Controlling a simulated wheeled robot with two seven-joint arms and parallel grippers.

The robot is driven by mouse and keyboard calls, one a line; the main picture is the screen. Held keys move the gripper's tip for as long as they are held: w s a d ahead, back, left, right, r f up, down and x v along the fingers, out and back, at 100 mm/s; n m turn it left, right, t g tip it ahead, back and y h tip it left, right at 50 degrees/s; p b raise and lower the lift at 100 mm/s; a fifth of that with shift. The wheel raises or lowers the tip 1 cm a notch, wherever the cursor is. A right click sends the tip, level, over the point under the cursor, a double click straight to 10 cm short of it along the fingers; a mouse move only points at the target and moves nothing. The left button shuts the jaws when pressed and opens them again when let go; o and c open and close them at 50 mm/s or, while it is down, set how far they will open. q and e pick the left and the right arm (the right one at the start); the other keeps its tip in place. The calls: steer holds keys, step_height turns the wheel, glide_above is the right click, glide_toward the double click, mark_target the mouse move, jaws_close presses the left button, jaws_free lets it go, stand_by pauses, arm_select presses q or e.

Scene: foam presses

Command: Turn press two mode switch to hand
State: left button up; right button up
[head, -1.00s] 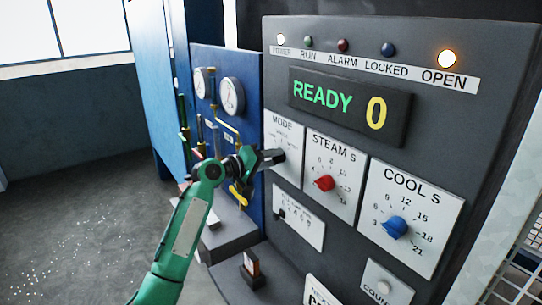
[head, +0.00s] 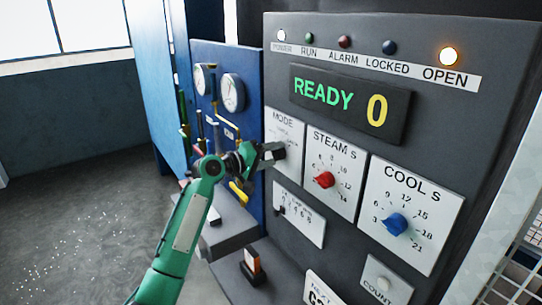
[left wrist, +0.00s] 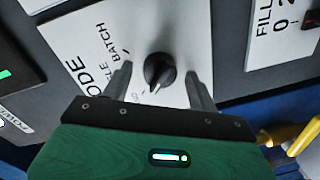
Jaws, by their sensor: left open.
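The mode plate (head: 284,126) is a white plate at the left of the press panel. Its black mode switch (left wrist: 160,70) is a round knob with a pale pointer line, seen in the left wrist view. The pointer slants toward the lower edge of that view. My left gripper (head: 274,152) is at the mode plate and hides the knob in the head view. In the left wrist view its open fingers (left wrist: 161,78) stand one on each side of the knob, with gaps visible. Part of the plate's lettering is covered. My right gripper is not in view.
The display (head: 348,103) reads READY 0, and the OPEN lamp (head: 450,56) glows. The red steam knob (head: 324,180) and blue cool knob (head: 397,224) are to the right. A slider plate (head: 300,214) sits below. Blue gauge panel (head: 228,125) stands at left.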

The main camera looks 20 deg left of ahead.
arm_select(q)
steer(key=shift+s+a+f, duration=0.1)
steer(key=shift+s+a, duration=0.05)
steer(key=shift+s, duration=0.05)
steer(key=b+v, duration=0.6)
steer(key=v, duration=0.7)
steer(key=shift+s+a, duration=0.1)
steer(key=shift+s, duration=0.05)
